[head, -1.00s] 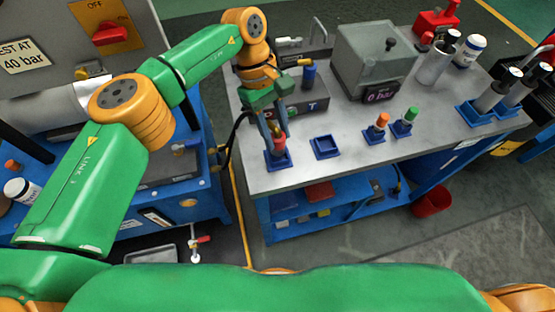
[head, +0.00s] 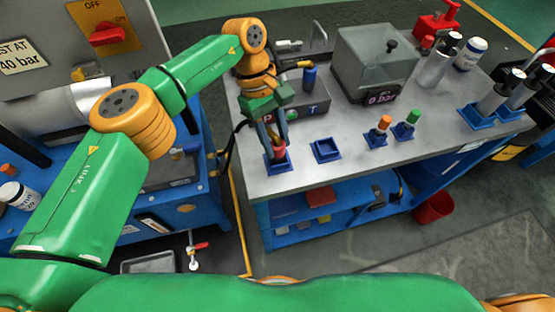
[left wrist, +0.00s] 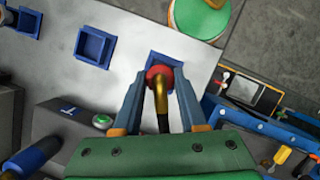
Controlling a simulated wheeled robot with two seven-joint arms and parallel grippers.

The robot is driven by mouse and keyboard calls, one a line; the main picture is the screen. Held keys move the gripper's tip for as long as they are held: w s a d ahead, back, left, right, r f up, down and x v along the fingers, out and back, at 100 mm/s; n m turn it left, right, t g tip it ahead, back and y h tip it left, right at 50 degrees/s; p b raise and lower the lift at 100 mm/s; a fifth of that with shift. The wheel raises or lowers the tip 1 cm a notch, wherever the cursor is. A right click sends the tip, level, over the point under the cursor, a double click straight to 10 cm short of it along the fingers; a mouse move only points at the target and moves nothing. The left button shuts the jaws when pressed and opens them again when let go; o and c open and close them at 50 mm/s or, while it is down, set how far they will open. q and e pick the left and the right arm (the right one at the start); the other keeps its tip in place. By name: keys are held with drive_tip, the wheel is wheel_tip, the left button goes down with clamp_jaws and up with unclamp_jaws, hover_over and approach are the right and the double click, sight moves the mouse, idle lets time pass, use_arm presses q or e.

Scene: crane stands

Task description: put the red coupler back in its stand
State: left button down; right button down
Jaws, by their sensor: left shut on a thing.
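The red coupler (head: 277,156) is upright at its blue stand (head: 278,167), near the front left corner of the grey bench top. My left gripper (head: 275,146) points down with its two fingers around the coupler and is shut on it. In the left wrist view the red coupler (left wrist: 159,74) is between the fingertips (left wrist: 158,84), over the square blue stand (left wrist: 165,58). The fingers and coupler hide much of the stand's inside, so I cannot tell how deep the coupler sits. My right gripper is not in view.
An empty blue stand (head: 326,149) is to the right. Orange (head: 383,123) and green (head: 413,117) couplers stand beyond it. A port block (head: 310,110) with a blue coupler (head: 310,77) and a clear-sided box (head: 375,65) are behind. The bench's front edge is close.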

use_arm(q)
drive_tip(key=shift+f+b, duration=0.45)
drive_tip(key=shift+f, duration=0.2)
drive_tip(key=shift+c, duration=1.9)
unclamp_jaws()
drive_tip(key=shift+r, duration=0.15)
drive_tip(key=p+v, duration=0.3)
drive_tip(key=v, duration=0.2)
drive_tip(key=shift+p, duration=0.4)
